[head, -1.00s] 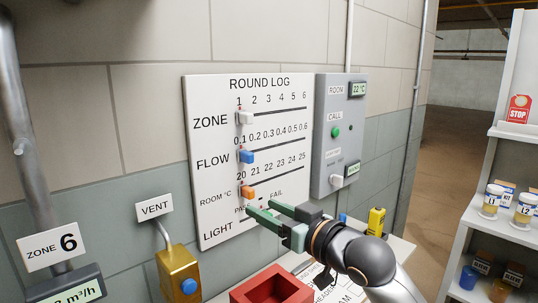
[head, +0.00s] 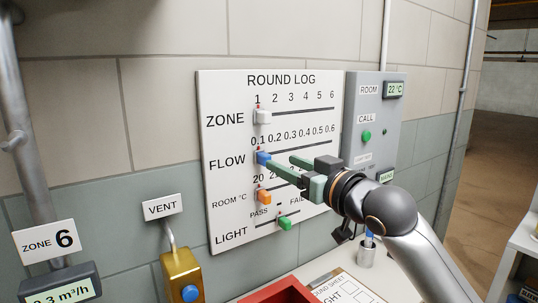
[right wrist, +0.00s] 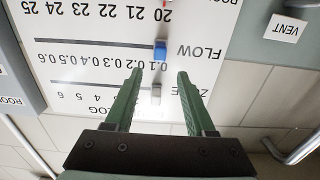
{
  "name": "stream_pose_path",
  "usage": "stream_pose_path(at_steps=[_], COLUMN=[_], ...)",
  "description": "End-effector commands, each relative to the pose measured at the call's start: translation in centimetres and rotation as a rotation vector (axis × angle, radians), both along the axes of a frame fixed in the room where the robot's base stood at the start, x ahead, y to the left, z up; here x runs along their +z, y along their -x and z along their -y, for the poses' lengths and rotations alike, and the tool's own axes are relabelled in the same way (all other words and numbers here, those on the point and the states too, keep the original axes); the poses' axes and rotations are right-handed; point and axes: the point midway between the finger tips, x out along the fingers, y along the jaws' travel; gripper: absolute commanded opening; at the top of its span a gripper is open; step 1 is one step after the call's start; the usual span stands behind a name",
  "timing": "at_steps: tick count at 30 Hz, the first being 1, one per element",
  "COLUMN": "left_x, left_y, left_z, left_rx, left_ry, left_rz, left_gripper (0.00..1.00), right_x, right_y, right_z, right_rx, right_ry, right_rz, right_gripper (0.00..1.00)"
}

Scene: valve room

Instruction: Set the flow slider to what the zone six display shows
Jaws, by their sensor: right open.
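The flow slider's blue knob (head: 263,157) is at the 0.1 end of its scale on the white round log board (head: 225,190). The zone six display (head: 62,291), cut by the lower left edge, reads 0.3 m³/h. My right gripper (head: 279,161) is open and empty in front of the flow row, one fingertip overlapping the blue knob in the picture. In the right wrist view, the board appears upside down; the blue knob (right wrist: 160,50) lies just beyond the open fingers (right wrist: 159,74), between their lines. Contact cannot be told. My left gripper is not in view.
The white zone knob (head: 262,117) is at 1, above the flow row. The orange room knob (head: 264,196) is at 20, below it. A green light knob (head: 286,223) sits lower. A gold vent box (head: 182,275) and red tray (head: 277,292) are below.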

Motion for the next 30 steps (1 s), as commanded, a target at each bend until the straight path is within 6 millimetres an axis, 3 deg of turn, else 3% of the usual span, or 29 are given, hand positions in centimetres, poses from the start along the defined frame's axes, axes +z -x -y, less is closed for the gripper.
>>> stream_pose_path(at_steps=[6,13,27,30], left_x=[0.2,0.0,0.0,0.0], left_y=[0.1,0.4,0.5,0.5], left_z=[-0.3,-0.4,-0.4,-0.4], left_rx=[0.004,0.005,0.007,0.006], left_ry=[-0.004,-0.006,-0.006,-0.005], left_rz=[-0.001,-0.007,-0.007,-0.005], left_gripper=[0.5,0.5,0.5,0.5], right_x=[0.1,0.1,0.0,0.0], right_y=[-3.0,-5.1,-5.8,-5.8], right_z=[-2.0,-3.4,-3.9,-3.8], right_rx=[-0.001,-0.001,0.0,0.0], right_ry=[0.0,0.0,0.001,0.001], right_rz=[-0.001,0.0,0.001,0.001], right_gripper=[0.55,0.55,0.55,0.44])
